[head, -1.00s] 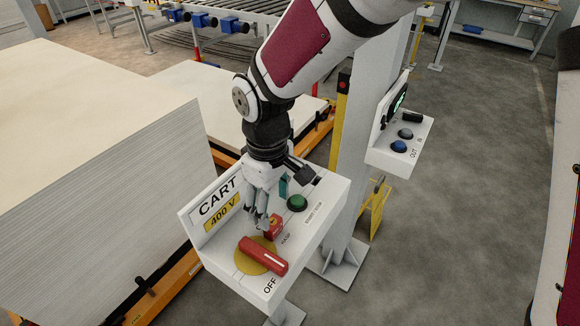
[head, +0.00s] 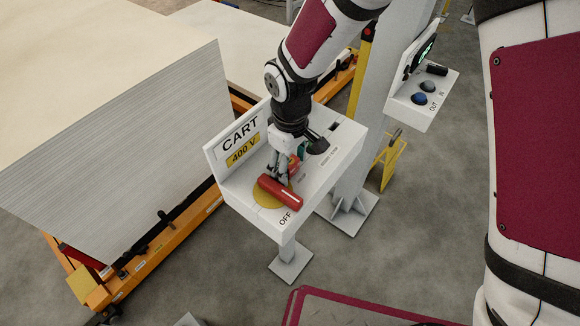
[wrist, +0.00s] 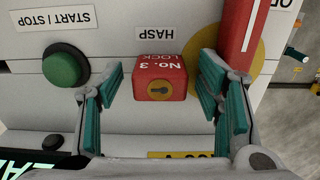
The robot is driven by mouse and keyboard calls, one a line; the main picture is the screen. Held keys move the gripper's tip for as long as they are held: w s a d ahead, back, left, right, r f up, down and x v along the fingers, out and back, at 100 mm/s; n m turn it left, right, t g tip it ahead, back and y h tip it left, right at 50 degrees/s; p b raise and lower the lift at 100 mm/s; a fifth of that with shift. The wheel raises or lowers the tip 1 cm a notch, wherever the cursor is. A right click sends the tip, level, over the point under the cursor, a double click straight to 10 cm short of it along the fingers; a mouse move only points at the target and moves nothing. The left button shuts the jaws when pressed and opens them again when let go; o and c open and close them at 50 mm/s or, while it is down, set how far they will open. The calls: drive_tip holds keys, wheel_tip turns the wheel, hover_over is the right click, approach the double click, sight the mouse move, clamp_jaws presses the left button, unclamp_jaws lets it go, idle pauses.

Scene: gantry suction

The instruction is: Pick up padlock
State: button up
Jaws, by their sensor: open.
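The red padlock (wrist: 160,80), marked "No. 3 LOCK" with a keyhole, is at the HASP label on the white panel. In the head view only a little of the padlock (head: 294,162) shows behind my fingers. My gripper (wrist: 161,88) is open, with its teal-padded fingers on either side of the padlock. In the wrist view a gap shows between each finger and the padlock. In the head view my gripper (head: 282,170) is low over the panel, just beyond the red switch handle.
The red handle (head: 280,191) on its yellow disc lies close to my right finger in the wrist view. A green START/STOP button (wrist: 65,66) is on the other side. The CART 400 V panel (head: 238,203) stands on a post, beside a stack of sheets (head: 150,150).

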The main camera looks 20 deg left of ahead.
drive_tip(key=c, duration=1.3)
drive_tip(key=shift+r, duration=0.1)
